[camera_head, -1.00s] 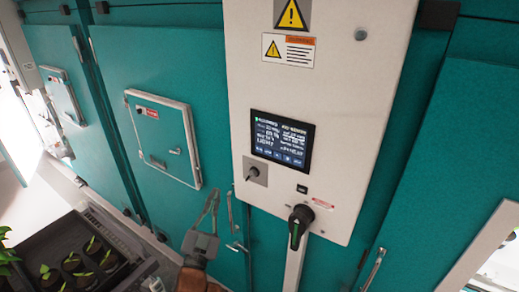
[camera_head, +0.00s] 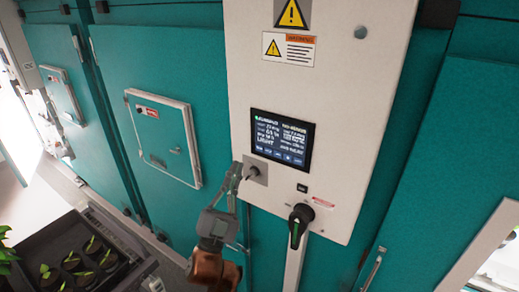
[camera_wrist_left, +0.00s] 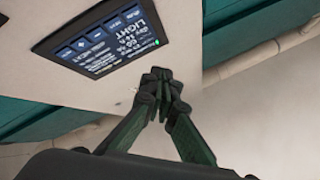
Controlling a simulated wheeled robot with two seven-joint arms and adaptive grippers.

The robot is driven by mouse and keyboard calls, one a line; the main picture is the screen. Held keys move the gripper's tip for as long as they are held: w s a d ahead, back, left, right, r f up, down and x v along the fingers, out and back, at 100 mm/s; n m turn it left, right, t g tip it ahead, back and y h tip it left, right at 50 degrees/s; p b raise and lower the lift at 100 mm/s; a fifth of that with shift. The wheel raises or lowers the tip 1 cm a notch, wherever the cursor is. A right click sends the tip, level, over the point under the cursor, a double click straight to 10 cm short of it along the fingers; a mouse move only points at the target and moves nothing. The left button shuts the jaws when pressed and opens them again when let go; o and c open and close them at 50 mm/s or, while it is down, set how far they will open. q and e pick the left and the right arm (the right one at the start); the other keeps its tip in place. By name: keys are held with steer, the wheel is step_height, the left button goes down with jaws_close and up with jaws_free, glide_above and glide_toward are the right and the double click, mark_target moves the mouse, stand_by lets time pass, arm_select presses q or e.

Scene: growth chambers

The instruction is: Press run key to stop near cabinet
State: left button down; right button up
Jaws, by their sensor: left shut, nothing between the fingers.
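The cabinet's white control panel (camera_head: 325,110) carries a dark touch screen (camera_head: 281,139) with bright text and a row of small keys along its lower edge. The key labels are too small to tell which is the run key. The screen also shows upside down in the left wrist view (camera_wrist_left: 103,42). My left gripper (camera_head: 236,172) is shut and empty, below and left of the screen, close to a grey plate with a small knob (camera_head: 255,171). In the left wrist view its fingertips (camera_wrist_left: 161,80) are together near the panel face; contact cannot be told. My right gripper is out of view.
A black rotary handle (camera_head: 298,225) sticks out low on the panel. Teal doors (camera_head: 160,65) with a small hatch (camera_head: 164,137) stand to the left. A dark tray (camera_head: 125,266) with potted seedlings is at lower left.

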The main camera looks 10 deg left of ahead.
arm_select(q)
steer(key=shift+w+d+b, duration=0.4)
steer(key=shift+w+d, duration=0.05)
steer(key=shift+w, duration=0.75)
steer(key=shift+w+d+b, duration=0.35)
steer(key=shift+w+d, duration=0.05)
steer(key=shift+w, duration=0.85)
steer(key=shift+w+d+b, duration=0.4)
steer(key=shift+w+d, duration=0.05)
steer(key=shift+w, duration=0.75)
steer(key=shift+w+d, duration=0.15)
steer(key=shift+w, duration=0.25)
steer(key=shift+w+d, duration=0.1)
steer(key=shift+w, duration=0.15)
steer(key=shift+s, duration=0.15)
steer(key=shift+s+a, duration=0.3)
steer(key=shift+s, duration=0.3)
steer(key=shift+s+a+p, duration=0.3)
steer(key=shift+s, duration=0.45)
steer(key=shift+s+a+p, duration=0.25)
steer(key=shift+s, duration=0.55)
steer(key=shift+s+a+p, duration=0.3)
steer(key=shift+s, duration=0.45)
steer(key=shift+f, duration=0.1)
